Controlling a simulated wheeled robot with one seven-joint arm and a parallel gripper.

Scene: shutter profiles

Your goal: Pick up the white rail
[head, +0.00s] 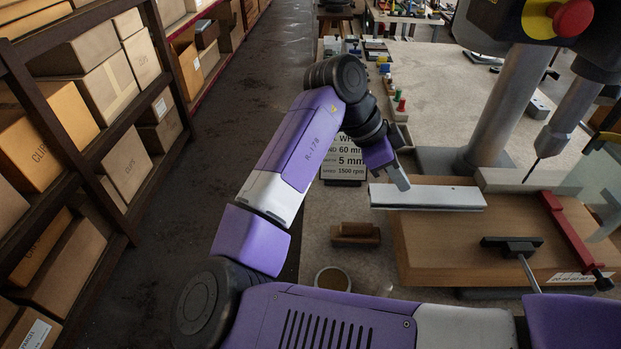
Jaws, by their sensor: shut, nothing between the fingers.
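The white rail (428,196) is a long pale bar lying flat across the back left part of a wooden board (440,250), under the drill press. Its left end reaches to the board's left edge or a little past it. My gripper (402,182) is shut and empty, just above the rail near its left end. I cannot tell whether the fingertips touch the rail. My purple and white arm comes in from the lower left.
A drill press (510,100) stands behind the board, its bit (532,170) pointing down at the right. A red bar clamp (570,232) and a black-handled clamp (512,244) sit on the board. A sign (344,160) stands behind my wrist. Shelves of boxes line the left.

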